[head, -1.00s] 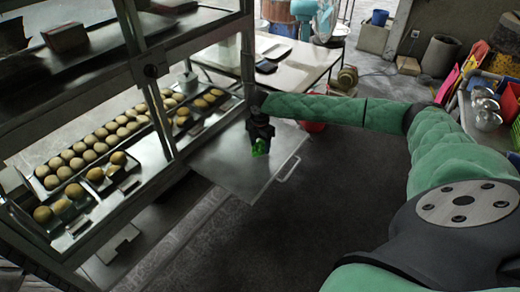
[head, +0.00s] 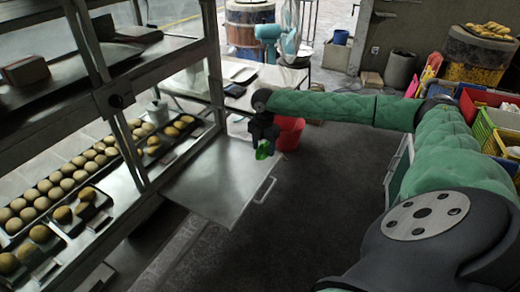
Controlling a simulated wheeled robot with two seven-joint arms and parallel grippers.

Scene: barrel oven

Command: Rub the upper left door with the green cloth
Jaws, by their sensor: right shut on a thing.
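My right gripper (head: 262,137) hangs at the end of my green padded arm and is shut on the green cloth (head: 264,151). Only a small bright bit of the cloth shows below the dark jaws. The gripper shows over the far right corner of a flat grey door panel (head: 213,183) with a bar handle (head: 265,190), which juts from the glazed cabinet (head: 118,96). I cannot tell whether the cloth touches it, nor which panel is the upper left door. My left gripper is not in view.
Trays of round buns (head: 60,178) fill the cabinet's lower shelf at left. A white table (head: 225,82) and a red bucket (head: 289,134) stand behind my gripper. Coloured crates (head: 494,128) are at right. The dark floor (head: 310,215) in the middle is clear.

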